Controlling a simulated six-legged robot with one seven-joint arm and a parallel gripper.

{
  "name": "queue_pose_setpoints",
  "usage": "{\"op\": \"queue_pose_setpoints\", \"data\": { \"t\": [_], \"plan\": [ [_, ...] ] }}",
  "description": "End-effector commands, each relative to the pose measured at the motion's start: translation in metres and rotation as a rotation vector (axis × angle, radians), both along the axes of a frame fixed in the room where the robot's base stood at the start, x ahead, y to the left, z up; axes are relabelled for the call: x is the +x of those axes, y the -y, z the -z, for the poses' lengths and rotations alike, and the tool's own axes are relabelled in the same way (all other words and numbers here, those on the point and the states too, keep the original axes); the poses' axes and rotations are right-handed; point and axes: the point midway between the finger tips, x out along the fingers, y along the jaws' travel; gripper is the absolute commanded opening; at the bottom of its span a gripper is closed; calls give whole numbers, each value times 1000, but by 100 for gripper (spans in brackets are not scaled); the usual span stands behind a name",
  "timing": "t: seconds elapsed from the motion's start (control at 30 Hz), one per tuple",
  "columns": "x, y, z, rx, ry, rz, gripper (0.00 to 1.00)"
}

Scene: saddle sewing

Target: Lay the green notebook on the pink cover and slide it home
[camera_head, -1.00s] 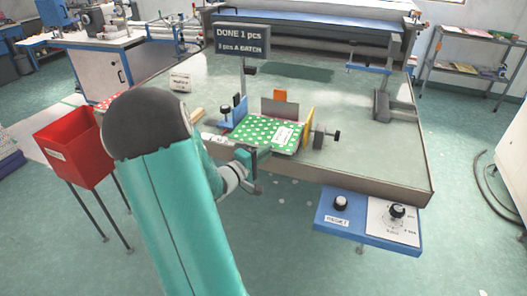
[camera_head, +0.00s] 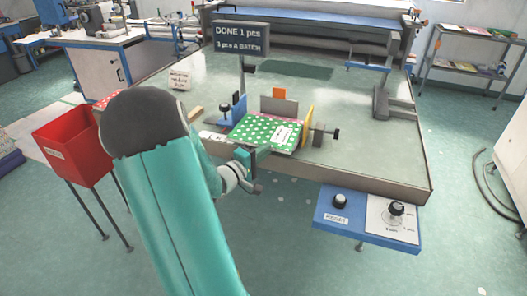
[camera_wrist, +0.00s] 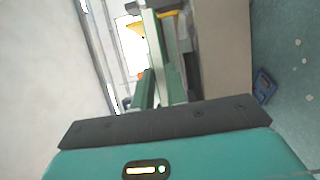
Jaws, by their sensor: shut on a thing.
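The green notebook (camera_head: 262,129) with white dots and a white label lies flat in the jig near the table's front edge. A thin pink edge shows along its border; the rest of the pink cover is hidden beneath it. My gripper (camera_head: 256,158) is at the notebook's front edge, shut on it. In the wrist view my gripper's fingers (camera_wrist: 158,88) point forward with the notebook's thin edge between them, seen edge-on. The exact contact of the fingertips is too small to tell.
The jig has a grey back plate (camera_head: 279,107), a yellow side stop (camera_head: 307,126) and a blue block (camera_head: 232,108). A display (camera_head: 241,38) reads "DONE 1 pcs". A red bin (camera_head: 72,146) stands left, a control box (camera_head: 368,219) front right.

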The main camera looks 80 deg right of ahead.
Motion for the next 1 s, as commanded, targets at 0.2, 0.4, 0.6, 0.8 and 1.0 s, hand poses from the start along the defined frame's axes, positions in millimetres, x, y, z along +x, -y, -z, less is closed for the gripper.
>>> {"op": "queue_pose_setpoints", "data": {
  "t": [0.2, 0.4, 0.6, 0.8, 1.0],
  "plan": [
    [0, 0, 1, -3, 1, 0, 20],
    [0, 0, 1, -2, 1, 0, 40],
    [0, 0, 2, 1, 0, 0, 40],
    [0, 0, 5, 1, 0, -1, 40],
    [0, -3, 5, 0, 1, 0, 40]
  ]
}}
